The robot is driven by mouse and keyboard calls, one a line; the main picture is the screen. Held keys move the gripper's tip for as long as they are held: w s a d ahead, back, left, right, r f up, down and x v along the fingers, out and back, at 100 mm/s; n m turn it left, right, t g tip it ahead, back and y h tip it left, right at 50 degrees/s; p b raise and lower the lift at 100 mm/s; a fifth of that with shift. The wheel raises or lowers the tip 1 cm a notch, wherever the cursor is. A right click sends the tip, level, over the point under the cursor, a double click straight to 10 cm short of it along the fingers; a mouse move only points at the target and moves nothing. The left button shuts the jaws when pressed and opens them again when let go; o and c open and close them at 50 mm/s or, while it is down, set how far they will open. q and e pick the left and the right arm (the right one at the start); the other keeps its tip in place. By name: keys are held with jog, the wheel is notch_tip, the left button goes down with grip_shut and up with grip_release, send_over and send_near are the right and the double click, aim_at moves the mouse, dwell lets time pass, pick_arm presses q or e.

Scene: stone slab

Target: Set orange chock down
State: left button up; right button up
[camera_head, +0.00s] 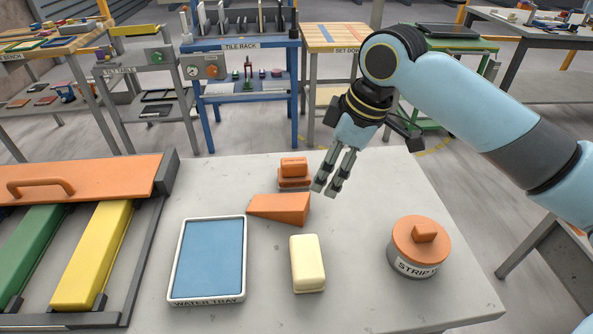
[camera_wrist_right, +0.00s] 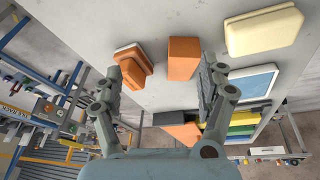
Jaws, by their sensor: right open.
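The orange chock (camera_head: 280,208), a wedge, lies on the grey stone slab (camera_head: 370,200), behind the cream block and right of the water tray. It also shows in the right wrist view (camera_wrist_right: 184,58), between my fingers in the picture. My right gripper (camera_head: 325,189) is open and empty, to the right of the chock and apparently above the slab. Its two spread fingers frame the right wrist view (camera_wrist_right: 162,72). My left gripper is not in view.
An orange-topped block (camera_head: 293,170) sits close behind the chock. A cream block (camera_head: 307,264), a blue water tray (camera_head: 208,258) and an orange-lidded tin (camera_head: 420,246) stand nearer. A rack with green and yellow bars (camera_head: 92,255) fills the left. The slab's right middle is clear.

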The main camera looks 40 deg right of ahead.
jog(key=y, duration=0.1)
send_near(286, 202)
jog(key=x, duration=0.4)
jog(key=shift+w+d, duration=0.25)
jog(key=shift+d, duration=0.1)
jog(key=shift+w+a+f+p, duration=0.1)
jog(key=shift+a+f+p, duration=0.15)
jog(key=shift+f, duration=0.25)
jog(key=x, duration=0.3)
jog(key=shift+a+f, duration=0.25)
jog(key=shift+f, duration=0.1)
jog(key=shift+w+f+t, duration=0.1)
jog(key=shift+f+t, duration=0.2)
jog(key=shift+f, duration=0.05)
jog(key=shift+c, duration=1.5)
jog(key=c, duration=1.1)
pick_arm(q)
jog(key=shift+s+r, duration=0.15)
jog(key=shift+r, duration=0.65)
pick_arm(e)
jog(key=shift+c, duration=0.2)
